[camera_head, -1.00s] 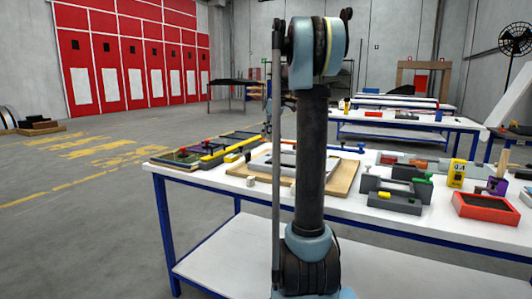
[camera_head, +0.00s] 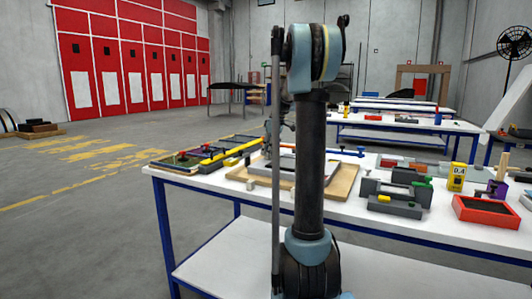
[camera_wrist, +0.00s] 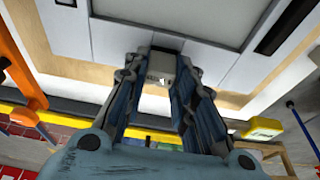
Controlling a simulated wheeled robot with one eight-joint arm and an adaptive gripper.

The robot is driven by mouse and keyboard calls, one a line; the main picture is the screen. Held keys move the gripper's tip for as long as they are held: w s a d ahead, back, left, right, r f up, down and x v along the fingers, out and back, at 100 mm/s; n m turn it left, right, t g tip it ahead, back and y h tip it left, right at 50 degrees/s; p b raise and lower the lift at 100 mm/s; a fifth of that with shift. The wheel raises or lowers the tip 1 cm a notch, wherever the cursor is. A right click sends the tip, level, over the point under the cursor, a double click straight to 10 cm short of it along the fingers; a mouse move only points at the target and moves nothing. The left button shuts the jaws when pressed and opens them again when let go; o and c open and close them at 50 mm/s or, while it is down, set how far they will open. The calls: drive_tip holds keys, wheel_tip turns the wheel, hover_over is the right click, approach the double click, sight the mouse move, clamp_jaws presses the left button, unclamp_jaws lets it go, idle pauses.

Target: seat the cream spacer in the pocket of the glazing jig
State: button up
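The glazing jig shows in the head view as a pale frame on a wooden board (camera_head: 343,184), partly hidden by my arm. In the wrist view, its white frame (camera_wrist: 225,65) surrounds a grey panel (camera_wrist: 190,12). My gripper (camera_wrist: 160,62) is over the frame's edge, with its fingers closed on both sides of a small block. This block, apparently the cream spacer (camera_wrist: 161,68), looks grey in shadow. It is at the fingertips, close to a dark recess in the frame. I cannot tell whether it touches the jig.
Grey fixtures (camera_head: 397,190), a yellow box (camera_head: 457,176) and a red tray (camera_head: 486,209) stand to the right.

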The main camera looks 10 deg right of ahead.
drive_tip(key=o, duration=0.3)
drive_tip(key=shift+r, duration=0.1)
